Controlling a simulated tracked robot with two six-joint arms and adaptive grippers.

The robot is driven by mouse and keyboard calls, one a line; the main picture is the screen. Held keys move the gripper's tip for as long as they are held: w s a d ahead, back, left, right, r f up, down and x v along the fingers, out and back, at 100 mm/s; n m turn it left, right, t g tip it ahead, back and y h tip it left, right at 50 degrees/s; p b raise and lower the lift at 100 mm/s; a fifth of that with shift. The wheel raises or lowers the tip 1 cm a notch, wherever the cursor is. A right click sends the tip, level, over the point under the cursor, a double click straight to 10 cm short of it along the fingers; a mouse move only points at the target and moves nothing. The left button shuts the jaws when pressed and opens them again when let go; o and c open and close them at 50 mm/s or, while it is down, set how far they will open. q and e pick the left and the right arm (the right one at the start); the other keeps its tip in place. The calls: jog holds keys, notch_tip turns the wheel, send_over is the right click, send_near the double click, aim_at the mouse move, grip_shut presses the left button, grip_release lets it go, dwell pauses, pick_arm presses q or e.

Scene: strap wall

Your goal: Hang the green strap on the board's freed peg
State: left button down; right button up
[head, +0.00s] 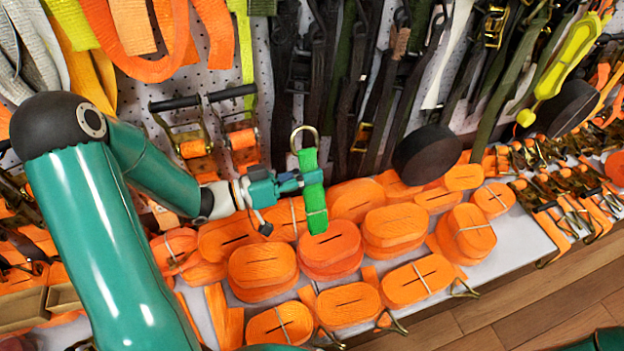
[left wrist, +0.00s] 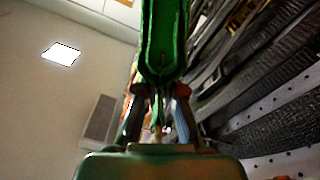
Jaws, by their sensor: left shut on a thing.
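The green strap (head: 311,190) hangs in my left gripper (head: 313,178), with a metal ring (head: 303,138) at its upper end and its tail hanging below the jaws. The left gripper is shut on it, above the orange strap rolls and in front of the board. In the left wrist view the green strap (left wrist: 163,45) rises from between the fingers (left wrist: 158,122). The perforated grey board (head: 262,62) stands behind; a bare strip shows left of the dark straps. I cannot pick out a free peg. My right gripper is not in view.
Dark straps (head: 350,80) hang close together on the board, with orange straps (head: 150,50) to the left. A ratchet with a black bar (head: 203,98) hangs behind my left arm. Orange strap rolls (head: 335,250) cover the white shelf (head: 510,235). Wooden floor shows at lower right.

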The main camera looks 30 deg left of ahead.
pick_arm(q)
jog(key=w+a+f, duration=0.1)
jog(key=w+a, duration=0.3)
jog(key=a, duration=0.1)
jog(key=shift+w+a+f, duration=0.2)
jog(key=shift+w+f, duration=0.1)
jog(key=shift+f, duration=0.1)
dwell(0.5)
dwell(0.6)
jog(key=c, duration=1.2)
grip_release()
jog(key=shift+a, duration=0.1)
jog(key=shift+v, duration=5.95)
